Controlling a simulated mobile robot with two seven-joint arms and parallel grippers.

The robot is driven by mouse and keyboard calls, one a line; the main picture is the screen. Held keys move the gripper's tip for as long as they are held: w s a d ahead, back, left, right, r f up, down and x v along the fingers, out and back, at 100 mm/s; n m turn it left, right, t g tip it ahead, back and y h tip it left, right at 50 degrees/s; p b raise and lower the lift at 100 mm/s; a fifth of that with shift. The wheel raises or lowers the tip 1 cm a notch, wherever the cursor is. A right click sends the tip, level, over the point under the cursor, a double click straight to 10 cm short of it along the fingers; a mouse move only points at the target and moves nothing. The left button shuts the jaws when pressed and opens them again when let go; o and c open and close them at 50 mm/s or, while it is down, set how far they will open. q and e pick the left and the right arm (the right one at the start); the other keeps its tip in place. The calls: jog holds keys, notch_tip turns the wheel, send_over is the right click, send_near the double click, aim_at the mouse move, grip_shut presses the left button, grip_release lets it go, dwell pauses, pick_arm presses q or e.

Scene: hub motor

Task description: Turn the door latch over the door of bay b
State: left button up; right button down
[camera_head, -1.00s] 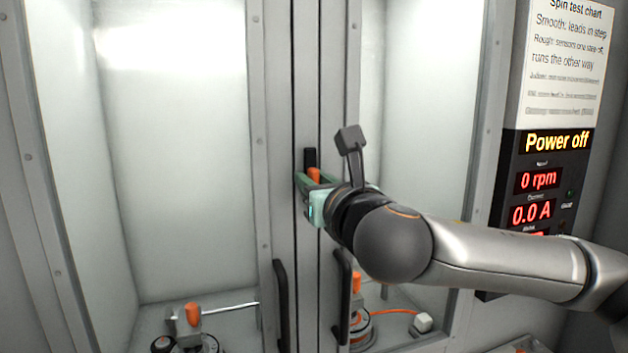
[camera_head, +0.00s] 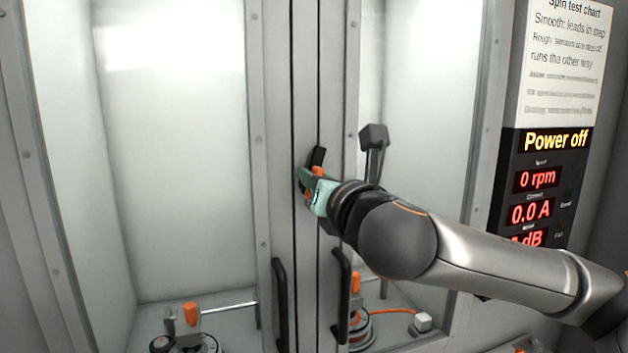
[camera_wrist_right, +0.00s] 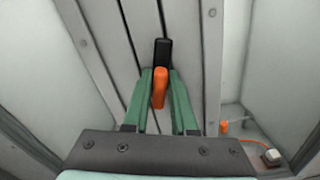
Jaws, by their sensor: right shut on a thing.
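The door latch is a black bar with an orange grip, set on the post between two glazed doors. Its black part (camera_head: 318,156) tilts to the upper right in the head view. My right gripper (camera_head: 306,180) is shut on the orange grip, which shows between the green fingers in the wrist view as the orange latch end (camera_wrist_right: 159,88). The gripper hides part of the latch in the head view. The left door (camera_head: 258,150) and right door (camera_head: 352,110) look closed; no bay letters are readable. My left gripper is not in view.
Black vertical handles, a left one (camera_head: 280,300) and a right one (camera_head: 343,295), stand below the latch. Motor fixtures with orange grips sit behind the glass. The display panel (camera_head: 540,190) at right reads Power off and 0 rpm.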

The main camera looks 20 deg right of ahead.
jog(key=m, duration=0.4)
jog(key=shift+d+f, duration=0.25)
jog(key=shift+d, duration=0.05)
jog(key=m, duration=0.3)
jog(key=shift+d+f+b, duration=0.15)
jog(key=shift+b, duration=0.15)
jog(key=shift+d+f+m, duration=0.1)
jog(key=shift+f+m, duration=0.05)
jog(key=shift+m, duration=1.1)
jog(key=shift+d+f+m, duration=0.1)
jog(key=shift+f+m, duration=0.05)
jog(key=shift+m, duration=1.05)
jog(key=shift+f+m, duration=0.15)
jog(key=shift+m, duration=1.1)
jog(key=c, duration=0.8)
grip_release()
jog(key=s+b, duration=0.1)
jog(key=s, duration=0.5)
jog(key=s+b, duration=0.2)
jog(key=s, duration=0.4)
jog(key=shift+s+d, duration=0.2)
jog(key=shift+s, duration=0.05)
